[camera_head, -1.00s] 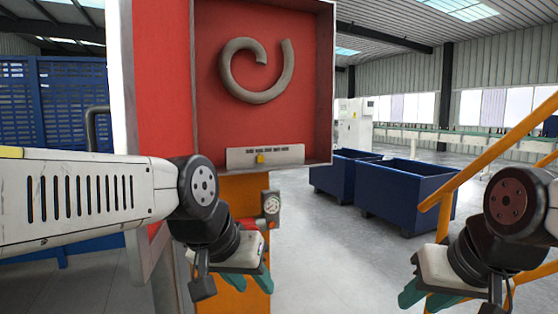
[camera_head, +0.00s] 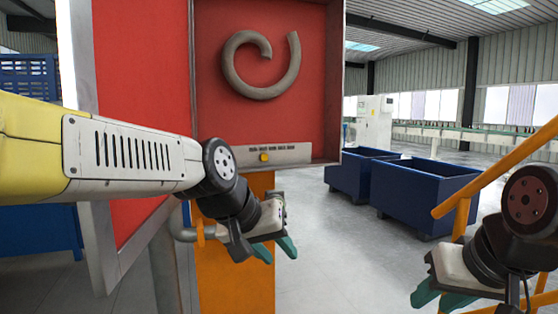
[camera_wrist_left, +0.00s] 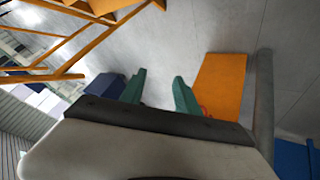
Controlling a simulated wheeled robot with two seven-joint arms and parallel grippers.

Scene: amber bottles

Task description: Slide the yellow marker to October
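The yellow marker (camera_head: 264,157) sits on a pale strip (camera_head: 287,153) with small dark lettering, too small to read, along the bottom of the red cabinet. The marker is left of the strip's middle. My left gripper (camera_head: 276,250) is in front of and below the strip, apart from it, with its green fingers pointing down and right. In the left wrist view its two fingers (camera_wrist_left: 157,92) stand apart with nothing between them. My right gripper (camera_head: 440,294) is at the lower right, away from the cabinet. Its green fingers look apart and empty.
The red cabinet (camera_head: 205,60) holds a grey curled hook (camera_head: 240,75); its door (camera_head: 130,225) stands open at left. An orange post (camera_head: 235,285) is below. Grey floor (camera_head: 335,260) lies open between.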

